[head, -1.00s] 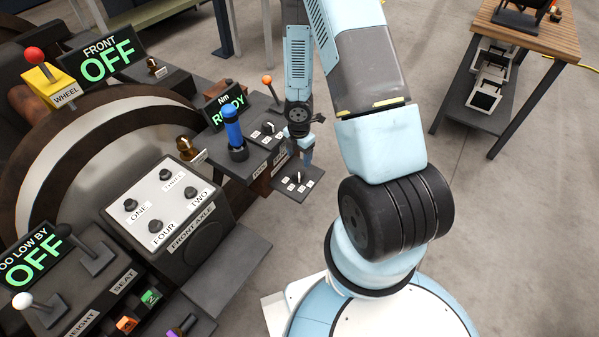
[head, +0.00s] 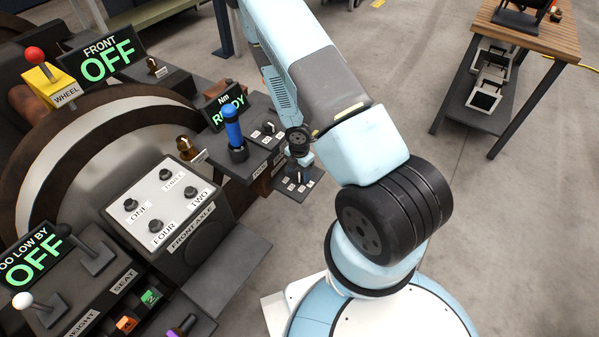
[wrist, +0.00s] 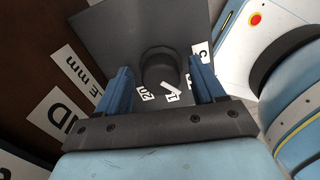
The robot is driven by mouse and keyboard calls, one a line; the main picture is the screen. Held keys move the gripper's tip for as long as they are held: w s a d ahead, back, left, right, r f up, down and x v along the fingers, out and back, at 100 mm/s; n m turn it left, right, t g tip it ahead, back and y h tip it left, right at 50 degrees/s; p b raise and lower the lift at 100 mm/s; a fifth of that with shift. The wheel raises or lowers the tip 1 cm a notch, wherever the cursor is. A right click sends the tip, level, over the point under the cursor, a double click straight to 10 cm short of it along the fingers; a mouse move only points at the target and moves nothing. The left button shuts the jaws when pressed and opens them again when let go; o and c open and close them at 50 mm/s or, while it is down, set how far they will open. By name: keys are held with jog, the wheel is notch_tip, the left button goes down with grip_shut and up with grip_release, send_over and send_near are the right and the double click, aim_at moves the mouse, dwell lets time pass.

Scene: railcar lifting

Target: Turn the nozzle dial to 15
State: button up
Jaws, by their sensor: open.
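The nozzle dial (wrist: 160,66) is a dark round knob on a small grey panel (wrist: 125,25) in the wrist view. White labels sit around it; one reads 20, and others are partly hidden or unclear. Its setting cannot be read with certainty. My gripper (wrist: 162,82) is open, with one blue finger on each side of the dial in this view. I cannot tell whether the fingers touch it. In the head view my gripper (head: 303,170) is over the small labelled panel (head: 286,193), and my wrist hides part of it.
A box with several knobs (head: 165,205) is further left. A wooden table (head: 540,30) stands at the far right. The floor between is clear.

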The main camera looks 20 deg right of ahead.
jog(key=shift+f, duration=0.35)
jog(key=shift+c, duration=0.5)
jog(key=c, duration=0.9)
